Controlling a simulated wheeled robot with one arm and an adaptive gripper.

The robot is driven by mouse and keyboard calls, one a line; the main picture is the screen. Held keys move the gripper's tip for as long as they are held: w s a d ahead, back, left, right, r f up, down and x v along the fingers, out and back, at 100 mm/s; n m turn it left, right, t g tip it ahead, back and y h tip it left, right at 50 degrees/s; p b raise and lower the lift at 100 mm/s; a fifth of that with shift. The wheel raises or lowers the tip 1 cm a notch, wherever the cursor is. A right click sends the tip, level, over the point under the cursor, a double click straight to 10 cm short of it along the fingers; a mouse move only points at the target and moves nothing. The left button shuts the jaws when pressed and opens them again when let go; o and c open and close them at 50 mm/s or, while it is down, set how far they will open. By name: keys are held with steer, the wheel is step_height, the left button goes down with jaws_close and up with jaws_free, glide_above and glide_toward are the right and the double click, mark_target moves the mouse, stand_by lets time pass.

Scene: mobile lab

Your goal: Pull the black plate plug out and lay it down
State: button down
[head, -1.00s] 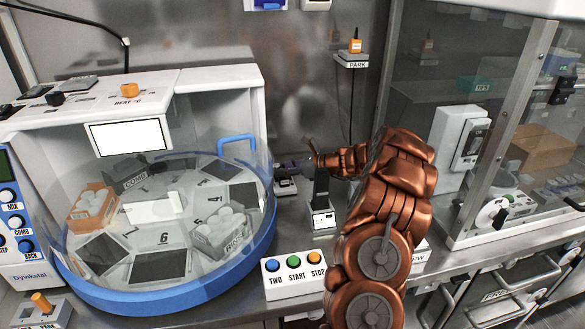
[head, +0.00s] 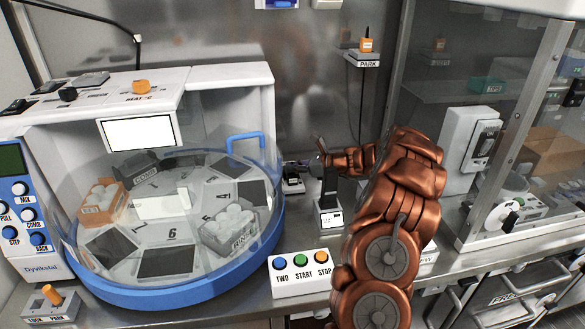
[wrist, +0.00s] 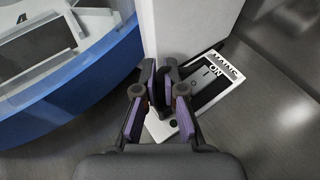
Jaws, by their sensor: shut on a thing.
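My gripper (head: 322,160) is at the back of the bench, right of the clear-lidded machine. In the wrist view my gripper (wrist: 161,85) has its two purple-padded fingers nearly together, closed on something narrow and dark. I take this to be the black plate plug, but the fingers hide most of it and its outline is unclear. I cannot tell whether it still sits in a socket. A white-and-black mains unit (wrist: 215,85), marked MAINS and ON, lies below and to the right of the fingertips.
The round machine with a blue rim (head: 170,293) fills the left. A button box (head: 300,288) stands at the front. A glass-fronted cabinet is at right. A small PARK shelf (head: 366,61) hangs behind.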

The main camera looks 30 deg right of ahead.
steer(key=shift+r+p, duration=0.55)
steer(key=shift+r, duration=0.1)
steer(key=shift+r+p, duration=1.4)
steer(key=shift+r, duration=0.05)
